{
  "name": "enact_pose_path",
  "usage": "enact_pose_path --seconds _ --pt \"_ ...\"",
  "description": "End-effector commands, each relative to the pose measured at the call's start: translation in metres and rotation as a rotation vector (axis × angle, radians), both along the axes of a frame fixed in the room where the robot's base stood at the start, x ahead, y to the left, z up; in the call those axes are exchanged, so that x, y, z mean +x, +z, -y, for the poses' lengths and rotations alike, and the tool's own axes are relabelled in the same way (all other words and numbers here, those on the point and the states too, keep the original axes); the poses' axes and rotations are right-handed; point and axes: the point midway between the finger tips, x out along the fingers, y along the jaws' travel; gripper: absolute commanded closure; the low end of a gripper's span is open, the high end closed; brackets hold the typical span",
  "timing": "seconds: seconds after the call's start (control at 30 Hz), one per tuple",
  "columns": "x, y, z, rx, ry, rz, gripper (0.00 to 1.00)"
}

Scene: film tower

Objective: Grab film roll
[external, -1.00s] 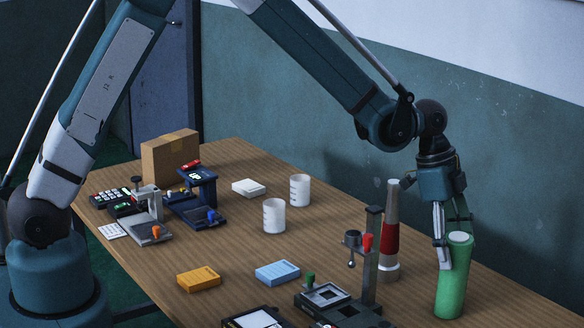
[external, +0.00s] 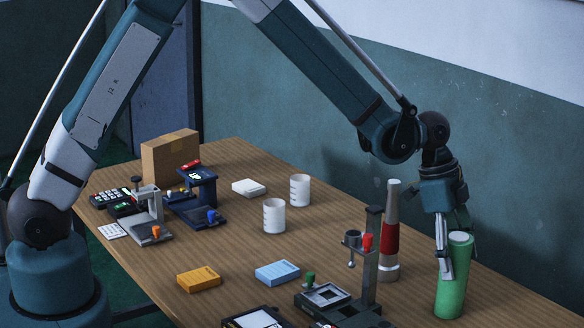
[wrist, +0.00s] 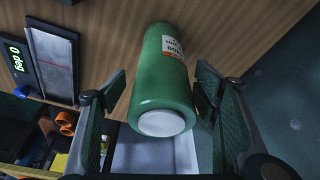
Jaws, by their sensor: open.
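A green cylinder (external: 453,290), seemingly the film roll, stands upright at the right side of the table. It has a pale round end and a white label with a red band, seen in the wrist view (wrist: 160,88). My gripper (external: 449,262) is open and low over the cylinder, with one finger in front of it and the other partly hidden behind it. In the wrist view my gripper (wrist: 162,92) has a finger on each side of the cylinder. A gap shows at the left finger; contact at the right finger is hard to tell.
A red and grey cone-topped bottle (external: 391,240) stands close left of the cylinder. A dark stand with a red knob (external: 368,243) is nearer the camera. Two white beakers (external: 274,216), an orange box (external: 199,279) and a blue box (external: 278,272) are farther left. A wall is behind.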

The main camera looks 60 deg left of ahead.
Motion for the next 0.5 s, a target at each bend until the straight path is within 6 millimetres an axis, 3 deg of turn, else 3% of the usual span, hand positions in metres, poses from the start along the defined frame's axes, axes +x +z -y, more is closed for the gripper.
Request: enact_pose_path --seconds 0.5 --pt "0.008 -0.038 0.013 0.0 0.0 0.0 0.39"
